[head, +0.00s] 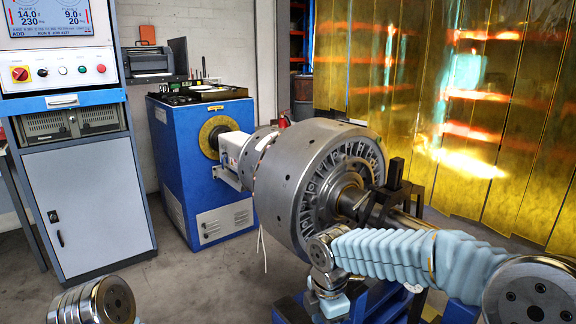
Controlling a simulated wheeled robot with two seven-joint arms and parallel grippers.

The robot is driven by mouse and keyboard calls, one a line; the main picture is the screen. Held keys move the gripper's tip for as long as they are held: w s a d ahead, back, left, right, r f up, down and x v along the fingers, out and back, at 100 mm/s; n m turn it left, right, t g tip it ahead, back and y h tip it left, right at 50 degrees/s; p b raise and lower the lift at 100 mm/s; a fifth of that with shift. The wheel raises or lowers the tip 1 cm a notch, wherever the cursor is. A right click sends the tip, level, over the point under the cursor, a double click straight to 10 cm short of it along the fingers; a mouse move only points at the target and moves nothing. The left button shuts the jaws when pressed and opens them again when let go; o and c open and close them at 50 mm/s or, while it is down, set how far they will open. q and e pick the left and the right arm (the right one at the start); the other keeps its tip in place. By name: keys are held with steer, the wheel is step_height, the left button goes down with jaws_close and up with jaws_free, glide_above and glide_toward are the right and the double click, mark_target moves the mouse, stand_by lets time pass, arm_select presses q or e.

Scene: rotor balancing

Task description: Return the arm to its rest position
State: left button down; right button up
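My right arm (400,252), in a pale blue ribbed sleeve, comes in from the lower right and reaches left in front of the rotor. Its metal joint (322,250) is close to the rotor's lower front in the picture; I cannot tell whether they touch. Beyond this joint the arm bends down, and no gripper fingers show. Of my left arm only a metal joint (97,302) shows at the bottom left edge. Neither gripper is in view.
A large grey rotor (290,185) sits on the balancing machine, its shaft running right past a black block (395,174). A blue drive cabinet (205,190) stands behind it. A grey control cabinet (90,205) is at left. Yellow curtains (480,130) hang at right. Floor between cabinets is clear.

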steer(key=s+f+m+g+y, duration=0.1)
steer(key=s+f+m+y, duration=0.3)
steer(key=f+m, duration=0.95)
steer(key=s+d+f+m+t, duration=0.1)
steer(key=s+d+f+m, duration=0.2)
steer(key=s+f+m, duration=0.7)
steer(key=s+f, duration=0.4)
steer(key=f, duration=0.4)
steer(key=shift+w, duration=0.1)
